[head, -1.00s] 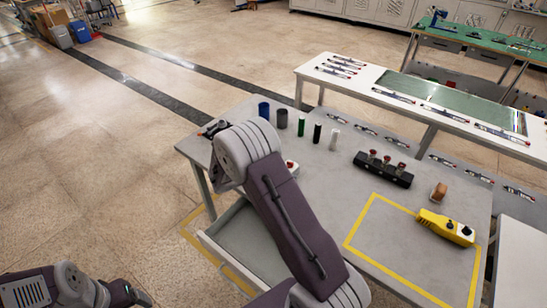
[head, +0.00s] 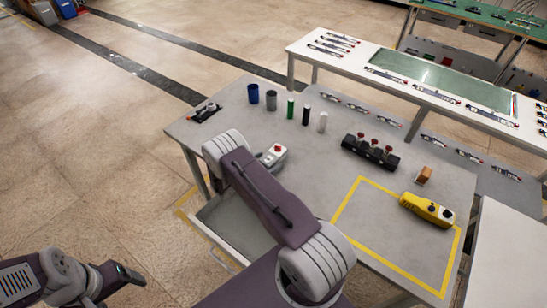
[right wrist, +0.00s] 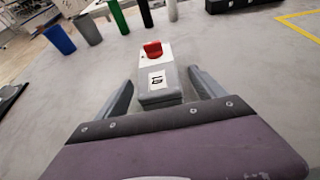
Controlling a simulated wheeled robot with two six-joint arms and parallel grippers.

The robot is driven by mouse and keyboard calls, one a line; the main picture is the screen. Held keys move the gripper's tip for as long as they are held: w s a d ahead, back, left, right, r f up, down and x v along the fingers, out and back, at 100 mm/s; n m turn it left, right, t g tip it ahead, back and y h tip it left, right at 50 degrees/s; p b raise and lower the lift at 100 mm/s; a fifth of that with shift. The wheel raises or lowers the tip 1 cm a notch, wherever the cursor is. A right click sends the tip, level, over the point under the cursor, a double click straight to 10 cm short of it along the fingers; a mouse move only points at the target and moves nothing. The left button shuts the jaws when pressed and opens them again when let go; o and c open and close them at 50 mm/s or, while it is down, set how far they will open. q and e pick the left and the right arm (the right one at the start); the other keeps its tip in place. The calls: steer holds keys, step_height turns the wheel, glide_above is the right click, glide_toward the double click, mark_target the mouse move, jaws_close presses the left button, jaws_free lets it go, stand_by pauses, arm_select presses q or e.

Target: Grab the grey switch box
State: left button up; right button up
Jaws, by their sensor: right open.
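The grey switch box (head: 273,155), with a red button on top, stands on the grey table in the head view, just past my right arm. In the right wrist view the switch box (right wrist: 159,88) has a white upper part, a black-and-white label and the red button at its far end. My right gripper (right wrist: 160,79) is open, with one finger on each side of the box's near end and visible gaps. In the head view my right arm hides most of this gripper. My left gripper (head: 122,274) is at the lower left, away from the table; its jaws are unclear.
Blue, grey, green, black and white cylinders stand behind the box, the blue cup (head: 253,94) leftmost. A black button bar (head: 370,152), an orange-brown block (head: 424,175) and a yellow pendant (head: 428,210) are to the right. A black device (head: 206,113) lies at the left corner.

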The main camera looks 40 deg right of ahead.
mark_target(272, 157)
steer(key=x, duration=0.4)
steer(key=shift+w+f, duration=0.1)
steer(key=shift+w, duration=0.05)
steer(key=shift+a, duration=0.15)
steer(key=c, duration=0.8)
jaws_close()
steer(key=shift+r, duration=0.2)
